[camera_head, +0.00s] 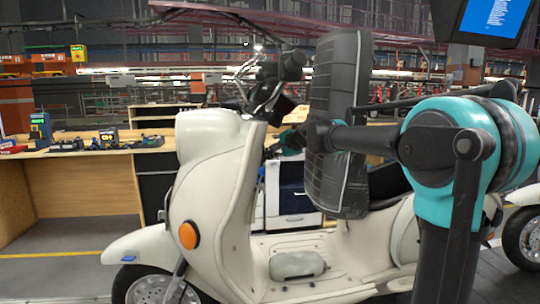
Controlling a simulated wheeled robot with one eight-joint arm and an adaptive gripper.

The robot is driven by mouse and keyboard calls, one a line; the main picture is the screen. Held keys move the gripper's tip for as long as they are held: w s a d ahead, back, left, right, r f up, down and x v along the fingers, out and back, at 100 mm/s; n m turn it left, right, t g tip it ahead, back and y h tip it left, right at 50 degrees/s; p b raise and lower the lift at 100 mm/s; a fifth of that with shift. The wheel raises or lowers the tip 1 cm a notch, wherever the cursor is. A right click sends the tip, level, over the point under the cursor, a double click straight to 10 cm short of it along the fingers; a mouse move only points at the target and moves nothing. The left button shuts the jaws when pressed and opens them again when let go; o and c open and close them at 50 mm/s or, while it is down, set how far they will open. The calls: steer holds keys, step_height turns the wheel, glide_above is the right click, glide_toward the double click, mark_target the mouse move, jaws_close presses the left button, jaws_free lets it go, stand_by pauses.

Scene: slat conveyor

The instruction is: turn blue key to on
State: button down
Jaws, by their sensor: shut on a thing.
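A cream scooter (222,195) stands upright in the middle, its handlebar and steering column at the top. My teal and black arm reaches in from the right. My gripper (279,146) is small and dark at the arm's far end, close against the rider's side of the steering column, below the handlebar. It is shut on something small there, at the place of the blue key. The key itself is hidden by the gripper and column, so its turn position cannot be told.
A wooden workbench (85,150) with tools and small boxes is behind at the left. A blue screen (495,18) hangs upper right. Part of another scooter (525,225) shows at the right edge. Floor at lower left is clear.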

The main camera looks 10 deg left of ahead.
steer(key=shift+s+f+m+g+h, duration=0.15)
steer(key=shift+m+g+h, duration=0.45)
steer(key=shift+g, duration=0.5)
steer(key=c, duration=1.6)
jaws_free()
steer(key=shift+d, duration=0.1)
steer(key=v, duration=1.2)
steer(key=shift+v, duration=2.95)
steer(key=shift+s, duration=0.1)
